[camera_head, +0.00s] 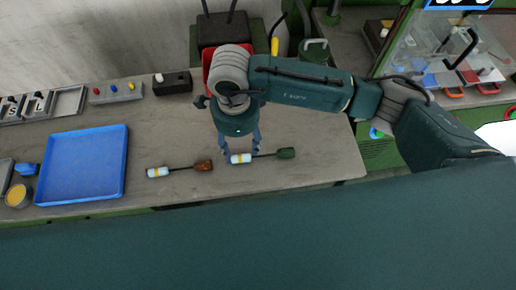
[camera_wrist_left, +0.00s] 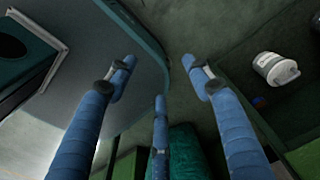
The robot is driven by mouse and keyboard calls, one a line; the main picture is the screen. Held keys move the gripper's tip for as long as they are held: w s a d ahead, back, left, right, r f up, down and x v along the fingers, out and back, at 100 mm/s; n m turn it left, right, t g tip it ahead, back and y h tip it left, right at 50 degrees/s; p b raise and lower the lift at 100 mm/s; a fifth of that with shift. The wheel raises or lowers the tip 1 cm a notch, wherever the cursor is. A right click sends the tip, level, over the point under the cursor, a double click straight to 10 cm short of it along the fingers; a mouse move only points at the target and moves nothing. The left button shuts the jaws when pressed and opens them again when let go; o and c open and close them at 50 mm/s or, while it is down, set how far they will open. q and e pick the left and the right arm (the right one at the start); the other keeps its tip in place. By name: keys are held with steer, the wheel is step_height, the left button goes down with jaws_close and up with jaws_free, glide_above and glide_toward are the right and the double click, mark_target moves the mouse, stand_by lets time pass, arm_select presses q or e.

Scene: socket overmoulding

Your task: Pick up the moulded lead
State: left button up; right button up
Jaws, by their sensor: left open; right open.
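Two short leads lie on the grey bench in the head view. One lead (camera_head: 180,169) has a white end with a yellow band and a brown end. The other lead (camera_head: 265,155) has a similar white and yellow end and a dark green end. I cannot tell which is the moulded lead. My right gripper (camera_head: 241,150) is open, pointing down, its fingers at the white end of the green-ended lead; contact is unclear. My left gripper (camera_wrist_left: 160,75) is open and empty in the left wrist view, away from the leads; the head view does not show it.
A blue tray (camera_head: 84,168) lies left of the leads, with a yellow-topped round pot (camera_head: 18,195) beside it. Small racks and a black block (camera_head: 172,83) line the back. Bench to the right of the leads is clear. A white jar (camera_wrist_left: 276,68) shows in the left wrist view.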

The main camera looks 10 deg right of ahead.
mark_target(241, 159)
step_height(241, 159, down, 2)
steer(key=shift+s+f, duration=0.15)
steer(key=shift+f+p, duration=0.3)
steer(key=shift+f, duration=0.05)
steer(key=shift+f+p, duration=0.25)
steer(key=shift+p, duration=0.05)
steer(key=f+p, duration=0.2)
steer(key=f, duration=0.1)
steer(key=shift+s+a+f, duration=0.15)
steer(key=shift+a+f, duration=0.05)
steer(key=shift+f, duration=0.7)
arm_select(q)
steer(key=r, duration=0.1)
steer(key=w+r, duration=0.1)
steer(key=r, duration=0.1)
steer(key=shift+r, duration=0.3)
arm_select(e)
steer(key=c, duration=1.3)
steer(key=shift+r, duration=0.1)
